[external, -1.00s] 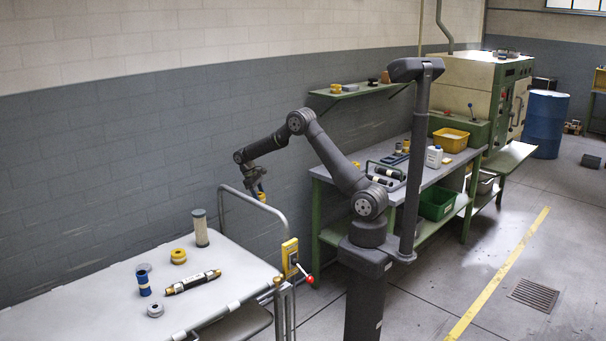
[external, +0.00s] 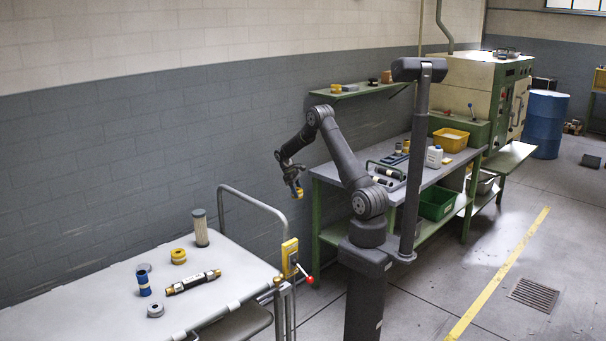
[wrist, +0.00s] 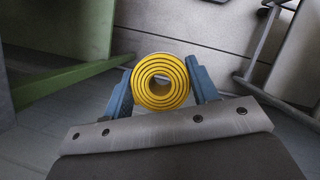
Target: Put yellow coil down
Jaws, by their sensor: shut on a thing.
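The yellow coil (wrist: 160,81) is a ring of several nested layers with a hollow centre. In the wrist view it sits between the two blue fingers of my gripper (wrist: 161,86), which is shut on it. In the external view the coil (external: 298,193) is a small yellow spot at the tip of my gripper (external: 296,187). My gripper points down in the air, in the gap between the white cart and the green-legged workbench, apart from both.
The white cart (external: 70,300) at left holds a yellow ring (external: 178,256), a beige cylinder (external: 200,228), a blue spool (external: 143,284) and a black rod (external: 193,282). Its rail (external: 250,196) stands upright. The workbench (external: 325,172) holds several items and a yellow bin (external: 450,139).

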